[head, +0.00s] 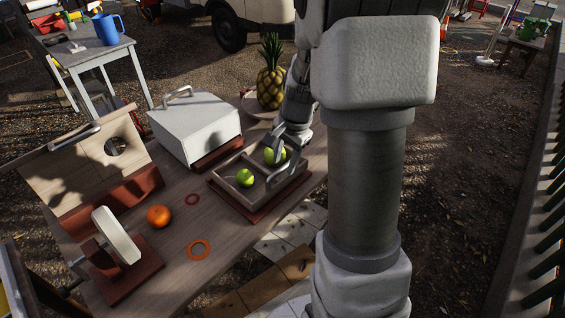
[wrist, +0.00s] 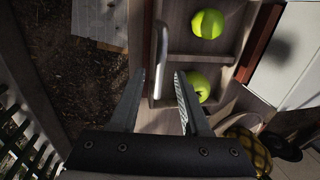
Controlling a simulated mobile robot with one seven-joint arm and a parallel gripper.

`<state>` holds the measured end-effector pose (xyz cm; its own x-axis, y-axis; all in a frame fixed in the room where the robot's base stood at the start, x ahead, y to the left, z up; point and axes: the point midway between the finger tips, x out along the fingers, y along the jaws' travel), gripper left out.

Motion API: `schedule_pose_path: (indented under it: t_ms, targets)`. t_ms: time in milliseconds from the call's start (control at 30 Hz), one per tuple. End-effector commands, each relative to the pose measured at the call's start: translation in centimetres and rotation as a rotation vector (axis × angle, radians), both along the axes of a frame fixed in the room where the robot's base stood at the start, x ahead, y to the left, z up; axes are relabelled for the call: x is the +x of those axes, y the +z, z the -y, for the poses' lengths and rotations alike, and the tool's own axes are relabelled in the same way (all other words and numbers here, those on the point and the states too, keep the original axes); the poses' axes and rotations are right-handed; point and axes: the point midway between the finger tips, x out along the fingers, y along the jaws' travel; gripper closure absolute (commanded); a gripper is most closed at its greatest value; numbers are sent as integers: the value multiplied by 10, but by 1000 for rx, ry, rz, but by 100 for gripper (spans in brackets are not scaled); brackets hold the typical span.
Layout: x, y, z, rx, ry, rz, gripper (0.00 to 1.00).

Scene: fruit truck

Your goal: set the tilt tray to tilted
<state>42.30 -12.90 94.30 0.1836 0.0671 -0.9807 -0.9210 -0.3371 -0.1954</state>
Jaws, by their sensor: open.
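The tilt tray (head: 229,191) is a wooden tray with a divider on a red-brown base, on the wooden table. It looks about level. Two green apples lie in it, one in each compartment: one nearer the front left (head: 245,178) and one farther back (head: 275,156). In the wrist view a pale bar handle (wrist: 161,50) runs along the tray's side. My gripper (head: 277,172) is at the tray's right side. In the wrist view my gripper (wrist: 159,74) is open, with the handle's lower end between its fingers. Contact with the handle cannot be told.
A white lidded box (head: 195,128) stands behind the tray, and a pineapple (head: 271,75) stands on a plate at the back.

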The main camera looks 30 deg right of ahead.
Motion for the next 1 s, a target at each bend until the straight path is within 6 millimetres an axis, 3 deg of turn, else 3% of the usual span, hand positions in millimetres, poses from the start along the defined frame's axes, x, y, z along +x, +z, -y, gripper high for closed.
schedule_pose_path:
  t_ms: [100,400,433,700,1000]
  targets:
    - [1,-9,-1,1,-1,-1,53]
    - [2,-11,-1,0,0,0,53]
    - [2,-11,-1,0,0,0,55]
    - [2,-11,-1,0,0,0,100]
    - [2,-11,-1,0,0,0,100]
